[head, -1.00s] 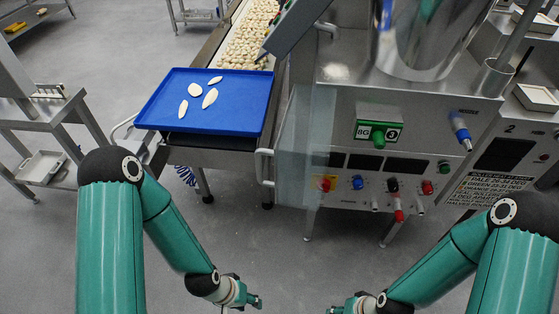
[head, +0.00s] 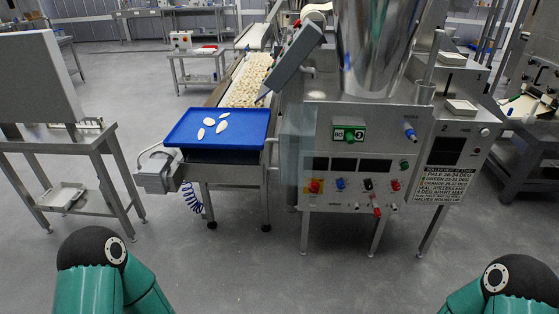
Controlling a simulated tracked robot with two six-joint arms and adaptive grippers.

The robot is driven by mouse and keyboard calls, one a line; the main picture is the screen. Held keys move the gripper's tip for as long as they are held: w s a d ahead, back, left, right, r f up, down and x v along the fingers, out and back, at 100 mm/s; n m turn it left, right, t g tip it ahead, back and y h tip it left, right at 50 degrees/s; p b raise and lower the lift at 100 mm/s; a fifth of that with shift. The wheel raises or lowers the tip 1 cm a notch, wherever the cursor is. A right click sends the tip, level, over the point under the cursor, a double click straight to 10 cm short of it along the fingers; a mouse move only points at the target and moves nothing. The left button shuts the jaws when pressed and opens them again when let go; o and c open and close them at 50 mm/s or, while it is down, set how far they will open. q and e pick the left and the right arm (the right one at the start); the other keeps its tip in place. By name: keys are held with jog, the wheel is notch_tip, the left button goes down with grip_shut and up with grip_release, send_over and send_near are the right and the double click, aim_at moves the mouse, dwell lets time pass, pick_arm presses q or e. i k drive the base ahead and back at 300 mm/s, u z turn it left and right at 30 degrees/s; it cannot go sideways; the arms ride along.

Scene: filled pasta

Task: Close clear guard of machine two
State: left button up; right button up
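Machine two (head: 376,150) is a steel cabinet with a "2" on its front, standing right of centre. A clear guard (head: 294,150) shows as a see-through pane at the left edge of its front, beside the conveyor end. It looks angled outward from the cabinet, but its exact opening is hard to tell. Both of my grippers are out of view below the picture. Only the upper parts of my teal arms show at the bottom left and bottom right, well apart from the guard.
A blue tray (head: 218,139) with several pale pasta pieces sits at the conveyor (head: 246,80) end, left of the guard. A grey box (head: 158,177) with a coiled blue cable juts out there. A steel table (head: 88,135) stands left. The floor (head: 270,270) ahead is clear.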

aim_at(285, 135)
jog(key=u, duration=0.4)
jog(key=k, duration=0.15)
jog(key=u, duration=0.6)
jog(key=i, duration=1.7)
jog(key=z, duration=1.35)
jog(key=k, duration=0.7)
jog(key=z, duration=0.15)
